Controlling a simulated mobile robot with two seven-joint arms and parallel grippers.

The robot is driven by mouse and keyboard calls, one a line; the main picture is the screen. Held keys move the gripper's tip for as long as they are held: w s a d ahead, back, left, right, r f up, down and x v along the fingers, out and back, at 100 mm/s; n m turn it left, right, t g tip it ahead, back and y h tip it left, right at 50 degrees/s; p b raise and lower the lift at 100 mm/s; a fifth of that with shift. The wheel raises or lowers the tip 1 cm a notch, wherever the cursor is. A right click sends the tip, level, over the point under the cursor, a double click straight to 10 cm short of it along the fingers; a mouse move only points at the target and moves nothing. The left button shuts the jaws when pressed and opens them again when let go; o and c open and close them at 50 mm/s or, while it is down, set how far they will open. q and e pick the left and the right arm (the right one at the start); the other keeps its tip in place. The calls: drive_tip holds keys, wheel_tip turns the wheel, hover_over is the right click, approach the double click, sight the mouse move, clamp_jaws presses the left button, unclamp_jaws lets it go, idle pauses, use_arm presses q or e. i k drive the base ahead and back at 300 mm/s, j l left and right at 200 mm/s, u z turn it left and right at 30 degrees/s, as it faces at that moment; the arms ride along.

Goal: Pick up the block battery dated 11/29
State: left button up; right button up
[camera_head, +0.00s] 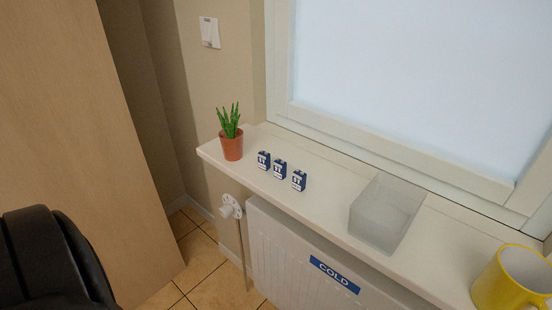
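Three small dark blue block batteries with white markings stand in a row on the white window sill (330,203). They are the left battery (263,160), the middle battery (280,168) and the right battery (299,180). Their printing is too small to read, so I cannot tell which one is dated 11/29. Neither of my grippers is in view, and nothing is touching the batteries.
A potted green plant (231,143) stands left of the batteries. A translucent open box (384,217) and a yellow mug (505,284) stand to their right. Below the sill is a white radiator (285,252) with a blue COLD label (334,273). The window frame (400,152) rises behind.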

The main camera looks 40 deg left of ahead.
sight(264, 158)
drive_tip(key=i+u, duration=0.15)
drive_tip(key=u, duration=0.3)
drive_tip(key=i+u, duration=0.1)
drive_tip(key=u, duration=0.3)
